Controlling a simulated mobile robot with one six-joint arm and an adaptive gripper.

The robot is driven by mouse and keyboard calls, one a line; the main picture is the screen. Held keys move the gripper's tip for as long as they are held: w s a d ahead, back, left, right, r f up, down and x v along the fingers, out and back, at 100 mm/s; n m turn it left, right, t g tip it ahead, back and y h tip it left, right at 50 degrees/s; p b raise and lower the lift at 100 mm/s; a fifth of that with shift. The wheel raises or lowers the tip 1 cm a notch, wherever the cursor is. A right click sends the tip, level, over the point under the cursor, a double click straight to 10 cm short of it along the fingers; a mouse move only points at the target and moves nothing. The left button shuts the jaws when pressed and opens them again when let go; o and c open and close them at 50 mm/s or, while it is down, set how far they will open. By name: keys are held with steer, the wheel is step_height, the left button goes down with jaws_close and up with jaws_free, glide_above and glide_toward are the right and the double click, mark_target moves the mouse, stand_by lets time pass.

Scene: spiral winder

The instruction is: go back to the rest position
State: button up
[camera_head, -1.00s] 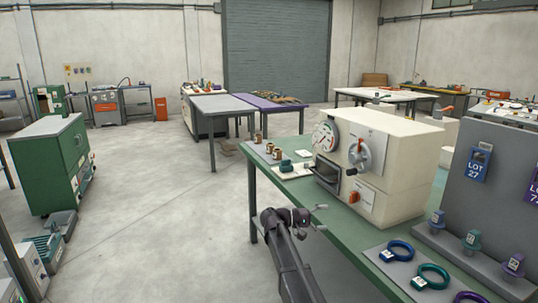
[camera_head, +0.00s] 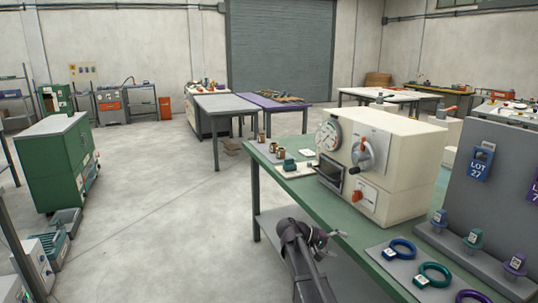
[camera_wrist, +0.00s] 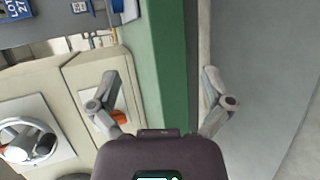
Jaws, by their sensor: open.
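My gripper (camera_head: 328,240) is in front of the green table's (camera_head: 350,227) near side edge, low in the head view, with my arm coming up from the bottom. In the wrist view my gripper (camera_wrist: 160,78) has its two fingers wide apart with nothing between them. The cream winder machine (camera_head: 380,160), with a round dial and a lever, stands on the table beyond my gripper. Its cream housing also shows at the left of the wrist view (camera_wrist: 88,72). My gripper appears apart from the machine.
Blue, teal and purple rings (camera_head: 434,275) lie on a grey mat at the table's front. A grey panel (camera_head: 508,175) with lot tags stands at the right. Small brass parts (camera_head: 268,145) sit at the table's far end. The floor (camera_head: 160,210) left of the table is clear.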

steer(key=s+a+f+y, duration=0.3)
steer(key=s+f+y, duration=0.35)
steer(key=s, duration=0.45)
steer(key=s+a+f+y, duration=0.3)
steer(key=s+f+y, duration=0.35)
steer(key=s, duration=0.45)
step_height(320, 180, up, 19)
steer(key=p, duration=1.7)
steer(key=shift+w+a+f+m+y+p, duration=0.2)
steer(key=shift+w+a+m+y+p, duration=0.1)
steer(key=shift+w+y+p, duration=0.1)
